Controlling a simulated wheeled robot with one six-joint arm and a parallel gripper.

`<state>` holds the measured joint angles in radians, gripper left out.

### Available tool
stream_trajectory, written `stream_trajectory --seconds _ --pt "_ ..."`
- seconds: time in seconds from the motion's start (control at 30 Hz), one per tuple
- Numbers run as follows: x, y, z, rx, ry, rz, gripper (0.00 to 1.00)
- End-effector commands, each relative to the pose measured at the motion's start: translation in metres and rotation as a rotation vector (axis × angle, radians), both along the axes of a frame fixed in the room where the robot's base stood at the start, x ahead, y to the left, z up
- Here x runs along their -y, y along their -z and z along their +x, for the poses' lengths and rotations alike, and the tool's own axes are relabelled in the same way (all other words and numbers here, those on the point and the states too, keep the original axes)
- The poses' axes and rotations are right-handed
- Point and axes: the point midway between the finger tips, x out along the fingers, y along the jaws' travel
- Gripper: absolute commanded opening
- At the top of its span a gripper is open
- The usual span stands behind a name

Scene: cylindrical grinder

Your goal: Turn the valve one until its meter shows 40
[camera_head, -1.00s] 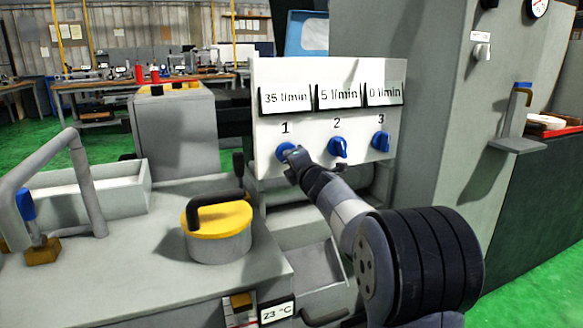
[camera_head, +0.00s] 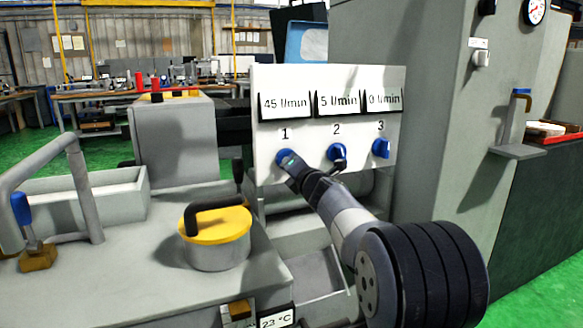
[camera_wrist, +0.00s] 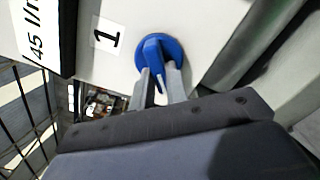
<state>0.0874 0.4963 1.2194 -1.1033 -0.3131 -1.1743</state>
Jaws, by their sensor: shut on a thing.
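Valve one (camera_head: 284,158) is a blue knob under the label 1 on the white panel (camera_head: 362,76). It also shows in the wrist view (camera_wrist: 160,52), with its raised handle tilted. My gripper (camera_head: 290,164) is at this valve, and in the wrist view its two fingers (camera_wrist: 161,78) are closed on the handle. The meter above valve one (camera_head: 285,104) reads 45 l/min; part of this reading also shows in the wrist view (camera_wrist: 40,35). My gripper hides part of the knob in the head view.
Valve two (camera_head: 337,153) and valve three (camera_head: 381,148) sit to the right, under meters reading 5 and 0 l/min. My arm passes below valve two. A yellow-lidded pot (camera_head: 217,238) with a black handle stands on the machine bed at the left.

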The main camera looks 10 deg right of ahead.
Motion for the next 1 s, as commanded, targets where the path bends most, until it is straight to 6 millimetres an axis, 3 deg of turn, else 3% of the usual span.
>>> stream_trajectory --seconds 0.03,0.07,0.3,0.67,1.0 --pt "0.0 0.001 0.0 -0.002 -0.001 0.001 0.0" --pt "0.0 0.001 0.0 -0.002 -0.001 0.001 0.16" --pt "0.0 0.001 0.0 -0.001 -0.001 0.001 0.36" --pt "0.001 -0.001 -0.006 0.001 0.0 0.002 0.36" --pt "0.012 -0.001 -0.06 -0.001 0.001 0.002 0.36"
